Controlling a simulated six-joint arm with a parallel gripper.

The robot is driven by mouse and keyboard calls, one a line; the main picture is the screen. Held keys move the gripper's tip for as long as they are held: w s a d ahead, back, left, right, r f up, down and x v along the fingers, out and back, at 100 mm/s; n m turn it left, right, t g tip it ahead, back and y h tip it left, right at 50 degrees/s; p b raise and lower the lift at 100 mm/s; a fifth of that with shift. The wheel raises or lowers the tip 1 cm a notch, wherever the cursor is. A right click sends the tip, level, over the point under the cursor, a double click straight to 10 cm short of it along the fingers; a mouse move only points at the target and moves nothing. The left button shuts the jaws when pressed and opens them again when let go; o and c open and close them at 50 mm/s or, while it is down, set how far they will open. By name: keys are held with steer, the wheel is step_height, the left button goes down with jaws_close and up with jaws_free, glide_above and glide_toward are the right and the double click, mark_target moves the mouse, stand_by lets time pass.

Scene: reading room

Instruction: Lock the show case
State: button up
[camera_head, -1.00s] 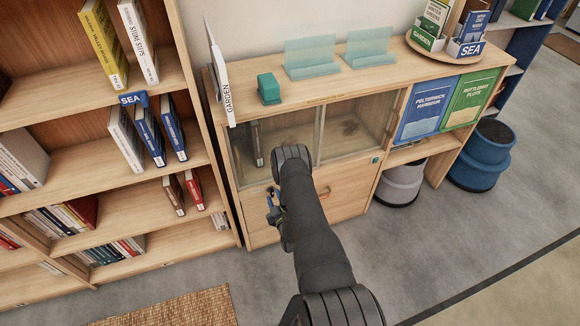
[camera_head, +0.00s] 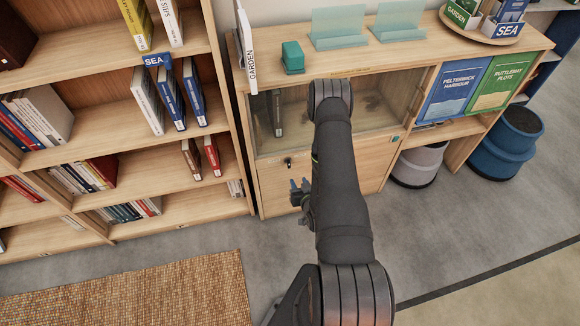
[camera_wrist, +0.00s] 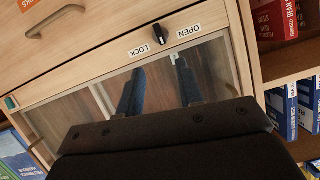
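The show case (camera_head: 270,140) is the glass-fronted compartment of a low wooden cabinet; its panes look closed. A small black lock knob (camera_head: 288,161) sits on the wood under the glass at its left. In the wrist view, where the cabinet appears upside down, the knob (camera_wrist: 155,33) stands between the LOCK label (camera_wrist: 139,50) and the OPEN label (camera_wrist: 188,31). Its long side runs nearly up and down the picture. My gripper (camera_head: 298,190) is below the knob in the head view, apart from it. In the wrist view its blue fingers (camera_wrist: 160,88) are spread and empty.
A teal box (camera_head: 292,57) and clear stands (camera_head: 338,28) are on the cabinet top. A drawer handle (camera_wrist: 55,21) shows in the wrist view. A woven rug (camera_head: 130,295) lies on open floor.

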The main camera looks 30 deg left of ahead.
mark_target(288, 163)
steer(key=x, duration=1.3)
steer(key=shift+f, duration=0.1)
steer(key=shift+c, duration=0.4)
